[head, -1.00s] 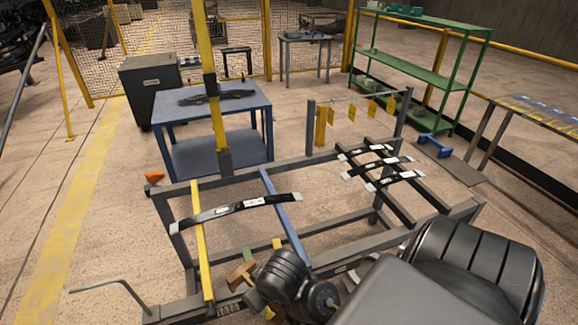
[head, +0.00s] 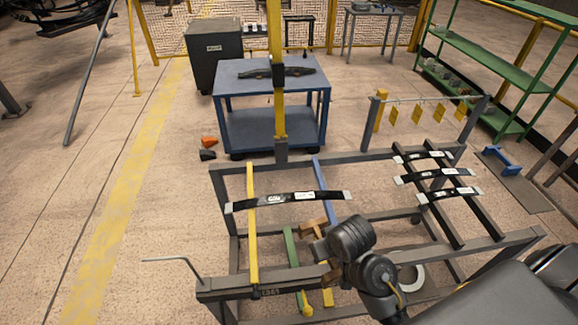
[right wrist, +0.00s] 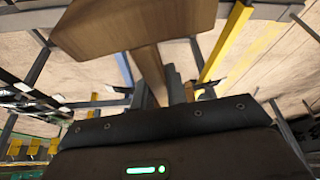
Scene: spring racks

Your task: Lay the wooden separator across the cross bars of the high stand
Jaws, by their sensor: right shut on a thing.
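The wooden separator (right wrist: 135,32) is a brown T-shaped piece, its broad block and narrower stem filling the top middle of the right wrist view. My right gripper (right wrist: 160,92) is shut on its stem. In the head view the separator (head: 313,228) shows beside the lower end of the blue cross bar, partly hidden by my right gripper and wrist. The grey stand (head: 385,153) carries a yellow cross bar (head: 252,225) and a blue cross bar (head: 318,172), with a black leaf spring (head: 283,199) lying across both. My left gripper is not in view.
Two dark bars of the stand (head: 455,225) carry several leaf springs (head: 437,175) at the right. A green bar (head: 291,252) lies lower in the frame. A yellow post (head: 275,75) rises at the back, before a blue table (head: 228,84). A bent rod (head: 175,260) sticks out left.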

